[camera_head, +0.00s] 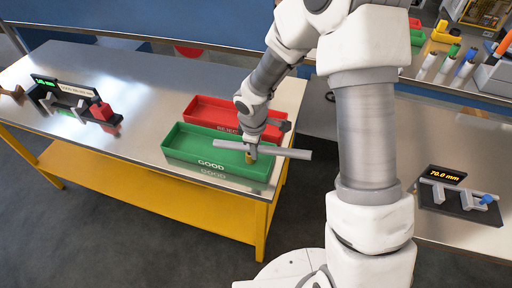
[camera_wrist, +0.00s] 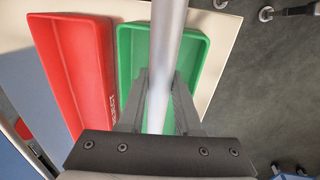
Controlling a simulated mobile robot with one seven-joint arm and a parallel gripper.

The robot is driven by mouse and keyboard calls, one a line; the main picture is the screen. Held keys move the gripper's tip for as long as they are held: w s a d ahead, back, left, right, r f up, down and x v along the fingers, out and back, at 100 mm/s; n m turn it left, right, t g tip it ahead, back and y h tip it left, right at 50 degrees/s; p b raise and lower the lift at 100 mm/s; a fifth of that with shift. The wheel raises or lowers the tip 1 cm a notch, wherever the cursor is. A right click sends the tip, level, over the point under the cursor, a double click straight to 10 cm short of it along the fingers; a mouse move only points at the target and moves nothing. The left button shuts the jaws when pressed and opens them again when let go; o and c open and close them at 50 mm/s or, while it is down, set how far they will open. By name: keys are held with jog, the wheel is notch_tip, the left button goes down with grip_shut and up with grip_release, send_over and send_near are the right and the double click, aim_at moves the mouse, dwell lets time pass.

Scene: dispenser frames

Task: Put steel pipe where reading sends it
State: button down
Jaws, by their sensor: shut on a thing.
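My gripper (camera_head: 250,152) is shut on the grey steel pipe (camera_head: 288,152), which runs crosswise. It holds the pipe over the green tray marked GOOD (camera_head: 190,157). The pipe's right end reaches past the tray's right edge. In the wrist view the pipe (camera_wrist: 168,45) passes between the fingers (camera_wrist: 159,80) and over the green tray (camera_wrist: 126,50). The red tray (camera_head: 205,103), with partly hidden REJECT lettering, lies behind the green one. A gauge display (camera_head: 445,174) at right reads 70.0 mm. A dark sign with a green display (camera_head: 46,83) stands at left; its text is too small to read.
The trays sit at the right end of a steel-topped table (camera_head: 130,120) with a yellow frame. A red block (camera_head: 101,110) stands by the left device. Bare tabletop lies left of the trays. A back bench (camera_head: 480,88) holds several coloured-top cylinders.

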jog(key=shift+f, duration=0.2)
jog(key=c, duration=0.6)
grip_release()
jog(key=shift+r, duration=0.15)
